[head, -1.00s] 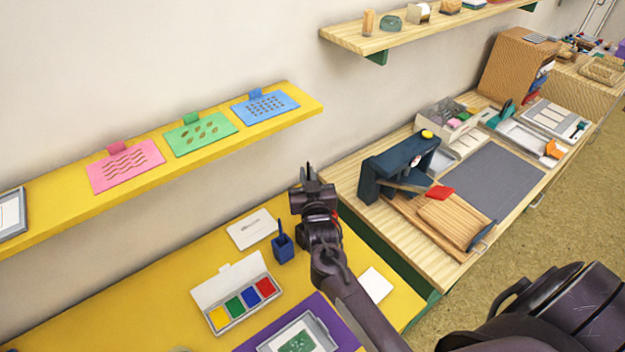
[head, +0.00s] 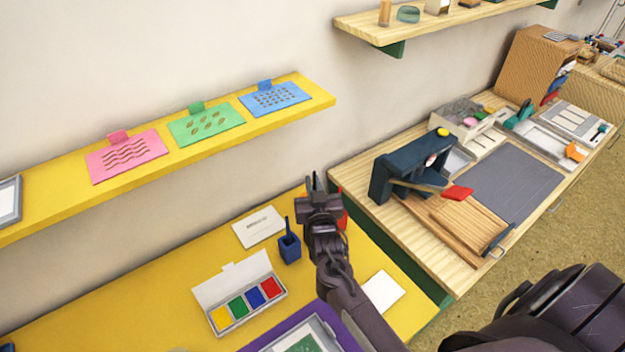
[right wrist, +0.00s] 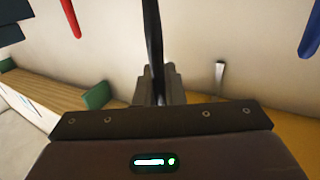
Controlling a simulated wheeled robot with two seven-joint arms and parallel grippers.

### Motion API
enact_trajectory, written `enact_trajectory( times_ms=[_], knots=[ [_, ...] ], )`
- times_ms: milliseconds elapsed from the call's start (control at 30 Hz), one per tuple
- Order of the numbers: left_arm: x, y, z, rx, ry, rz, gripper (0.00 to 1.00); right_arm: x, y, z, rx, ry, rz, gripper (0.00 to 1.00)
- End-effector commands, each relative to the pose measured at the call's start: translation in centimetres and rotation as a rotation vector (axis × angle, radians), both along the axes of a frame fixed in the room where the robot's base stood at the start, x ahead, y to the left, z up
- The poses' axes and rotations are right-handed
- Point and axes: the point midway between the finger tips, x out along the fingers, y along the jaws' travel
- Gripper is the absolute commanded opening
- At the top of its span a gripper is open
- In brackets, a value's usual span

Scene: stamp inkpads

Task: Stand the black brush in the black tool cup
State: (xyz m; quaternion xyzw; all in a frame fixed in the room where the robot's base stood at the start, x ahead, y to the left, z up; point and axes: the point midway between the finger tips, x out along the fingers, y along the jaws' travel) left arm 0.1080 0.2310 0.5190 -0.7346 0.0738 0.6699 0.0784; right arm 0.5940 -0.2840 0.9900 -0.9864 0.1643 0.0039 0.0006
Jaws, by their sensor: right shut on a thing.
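My right gripper (head: 318,188) is raised over the far right part of the yellow table. In the right wrist view my gripper's fingers (right wrist: 160,88) are shut on a thin black handle, the black brush (right wrist: 152,40), which runs up out of the picture. I cannot make out the brush clearly in the head view. No black tool cup can be told apart in either view; the space behind my right gripper and forearm is hidden. My left gripper is not in view.
A blue cup (head: 289,248) with a blue tool stands left of my right arm. A red thing (head: 344,219) shows partly behind my gripper. A red handle (right wrist: 70,17) and a blue handle (right wrist: 311,30) enter the wrist view from above. The yellow shelf (head: 315,98) is at the back.

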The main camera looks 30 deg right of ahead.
Motion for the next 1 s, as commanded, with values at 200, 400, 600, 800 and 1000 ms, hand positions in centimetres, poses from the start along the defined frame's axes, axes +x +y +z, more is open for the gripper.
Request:
enact_trajectory(
  times_ms=[200, 400, 600, 800, 1000],
  knots=[
    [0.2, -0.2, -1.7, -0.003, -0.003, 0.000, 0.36, -0.2, 0.0, -2.2, 0.000, 0.001, 0.000, 0.00],
    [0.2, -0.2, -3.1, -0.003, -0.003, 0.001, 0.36, 0.1, -0.2, -3.8, 0.000, 0.001, 0.002, 0.00],
    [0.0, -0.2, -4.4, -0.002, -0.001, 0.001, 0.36, 0.4, -0.4, -5.4, 0.000, 0.001, 0.002, 0.00],
    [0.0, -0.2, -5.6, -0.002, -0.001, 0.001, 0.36, 0.6, -0.6, -6.8, 0.000, 0.000, 0.003, 0.00],
    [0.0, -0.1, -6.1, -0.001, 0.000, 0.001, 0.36, 0.7, -0.7, -7.5, 0.000, 0.000, 0.003, 0.00]
  ],
)
